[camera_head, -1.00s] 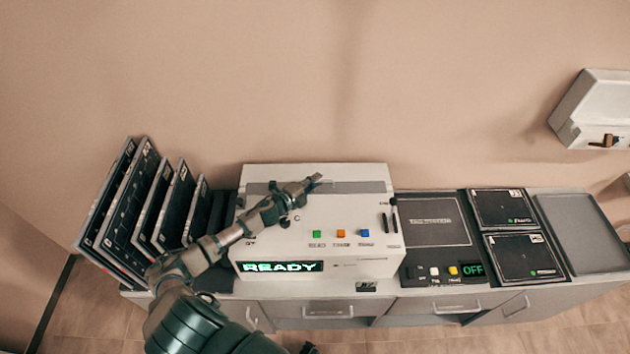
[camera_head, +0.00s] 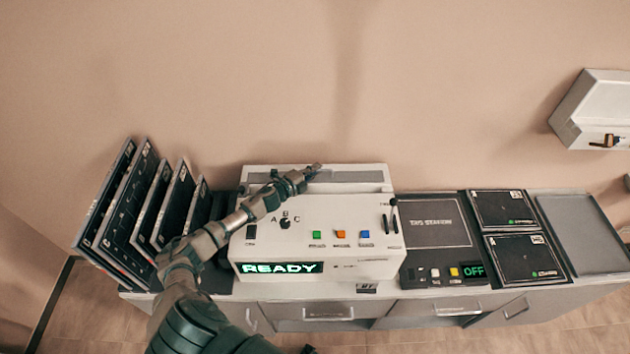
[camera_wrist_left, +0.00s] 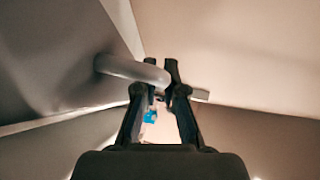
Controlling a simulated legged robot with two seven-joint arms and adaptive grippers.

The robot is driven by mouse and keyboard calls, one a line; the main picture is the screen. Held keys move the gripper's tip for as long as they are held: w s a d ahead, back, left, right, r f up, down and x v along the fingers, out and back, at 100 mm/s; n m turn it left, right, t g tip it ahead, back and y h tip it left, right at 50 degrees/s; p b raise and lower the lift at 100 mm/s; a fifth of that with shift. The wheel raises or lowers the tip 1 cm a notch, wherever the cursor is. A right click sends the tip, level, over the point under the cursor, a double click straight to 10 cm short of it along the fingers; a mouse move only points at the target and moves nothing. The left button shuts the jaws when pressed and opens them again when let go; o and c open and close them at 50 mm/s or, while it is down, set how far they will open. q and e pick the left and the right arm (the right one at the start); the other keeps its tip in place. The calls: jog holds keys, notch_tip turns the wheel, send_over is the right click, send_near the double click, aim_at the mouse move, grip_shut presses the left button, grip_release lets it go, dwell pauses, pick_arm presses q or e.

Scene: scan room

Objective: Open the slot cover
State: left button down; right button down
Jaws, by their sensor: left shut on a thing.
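The white machine (camera_head: 300,255) stands on the counter, its display reading READY. The slot cover (camera_head: 350,177) is a grey strip along the machine's top, near the wall. My left gripper (camera_head: 315,168) is at the middle of this strip, with its arm reaching across the machine's left side. In the left wrist view my left gripper (camera_wrist_left: 161,68) is shut on a grey curved handle (camera_wrist_left: 128,70) that comes in from the left, joined to a grey surface. The fingers hide part of the strip in the head view. My right gripper is not in view.
Several dark plates (camera_head: 135,205) stand in a rack left of the machine. A dark panel (camera_head: 435,220) with an OFF display, two flat plates (camera_head: 525,258) and a grey tray (camera_head: 585,235) lie to the right. A white wall box (camera_head: 597,112) hangs at right.

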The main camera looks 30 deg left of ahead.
pick_arm(q)
jog(key=shift+w+a+f, duration=0.3)
jog(key=shift+w+a, duration=0.1)
jog(key=shift+w, duration=0.2)
jog(key=c, duration=1.5)
grip_release()
jog(key=v, duration=1.1)
jog(key=shift+s+a+r, duration=0.15)
jog(key=shift+s+a, duration=0.05)
jog(key=shift+s, duration=0.15)
